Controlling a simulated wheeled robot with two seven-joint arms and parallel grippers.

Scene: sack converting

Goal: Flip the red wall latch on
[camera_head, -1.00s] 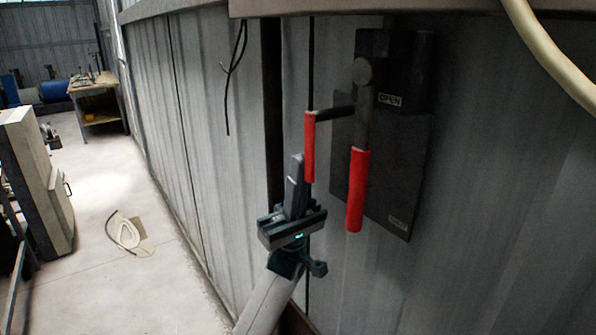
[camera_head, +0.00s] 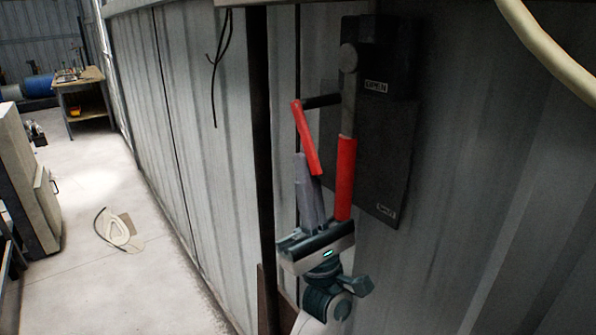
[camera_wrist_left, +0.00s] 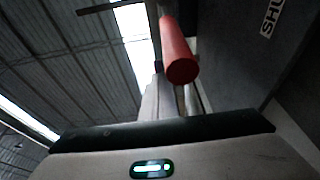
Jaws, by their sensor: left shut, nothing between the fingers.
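The red wall latch has a long red grip (camera_head: 344,180) hanging straight down from a grey pivot arm on a dark plate (camera_head: 382,130). A shorter red grip (camera_head: 306,138) hangs tilted from a dark side bar to its left. The plate carries an OPEN label near its top and a small label at its lower edge; the left wrist view shows part of a label reading "SHU". My left gripper (camera_head: 301,157) is shut and empty, pointing up, just below the short grip and left of the long one. A red grip end (camera_wrist_left: 182,68) shows close by its fingers; contact is unclear.
A dark vertical post (camera_head: 260,170) stands left of the gripper against the corrugated wall. A thick pale hose (camera_head: 550,50) crosses the upper right.

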